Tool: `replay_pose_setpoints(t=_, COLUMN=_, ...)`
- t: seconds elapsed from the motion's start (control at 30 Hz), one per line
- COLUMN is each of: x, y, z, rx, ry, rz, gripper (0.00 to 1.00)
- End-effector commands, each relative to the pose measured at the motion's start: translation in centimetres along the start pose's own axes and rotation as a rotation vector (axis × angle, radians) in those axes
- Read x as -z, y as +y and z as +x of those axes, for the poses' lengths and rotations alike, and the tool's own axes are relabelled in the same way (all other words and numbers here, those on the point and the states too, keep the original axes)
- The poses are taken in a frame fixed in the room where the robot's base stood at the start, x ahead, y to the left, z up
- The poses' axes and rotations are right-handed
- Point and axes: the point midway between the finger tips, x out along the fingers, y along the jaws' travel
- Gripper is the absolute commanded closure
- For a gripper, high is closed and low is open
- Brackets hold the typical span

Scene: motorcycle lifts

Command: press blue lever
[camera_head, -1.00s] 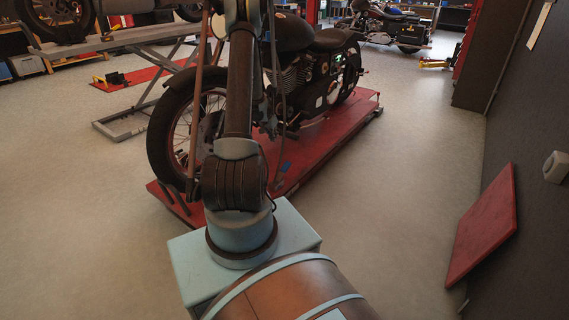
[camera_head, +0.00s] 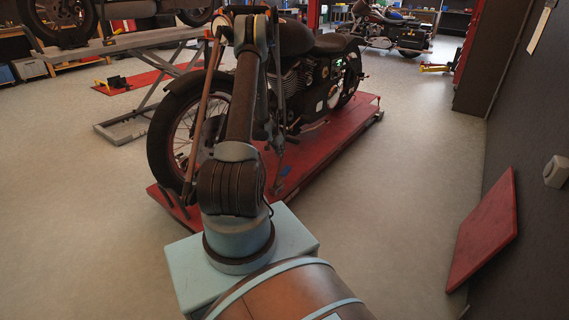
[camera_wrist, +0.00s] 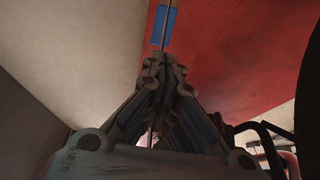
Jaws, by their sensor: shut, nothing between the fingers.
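The blue lever (camera_head: 286,170) is a small blue patch at the near side of the red lift platform (camera_head: 325,150), under the motorcycle (camera_head: 300,70). In the wrist view the blue lever (camera_wrist: 163,25) shows at the top, against the red surface, just beyond the fingertips. My gripper (camera_wrist: 153,62) is shut and empty, its fingers together and pointing at the lever with a visible gap in the picture. In the head view my gripper (camera_head: 279,150) is small and dark, just above the lever. I cannot tell the exact distance between them.
A red panel (camera_head: 484,230) leans on the dark wall at the right. The floor (camera_head: 400,190) between lift and wall is clear. A second lift (camera_head: 135,40) stands at the back left, and another motorcycle (camera_head: 390,28) is farther back.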

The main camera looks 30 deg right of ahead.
Motion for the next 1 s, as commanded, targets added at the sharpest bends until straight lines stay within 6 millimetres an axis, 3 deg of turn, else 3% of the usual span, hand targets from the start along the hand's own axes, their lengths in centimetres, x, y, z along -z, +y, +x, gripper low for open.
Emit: replay_pose_setpoints(t=1.0, x=0.0, y=0.0, z=12.6, rx=0.000, ry=0.000, rz=0.000, gripper=1.00)
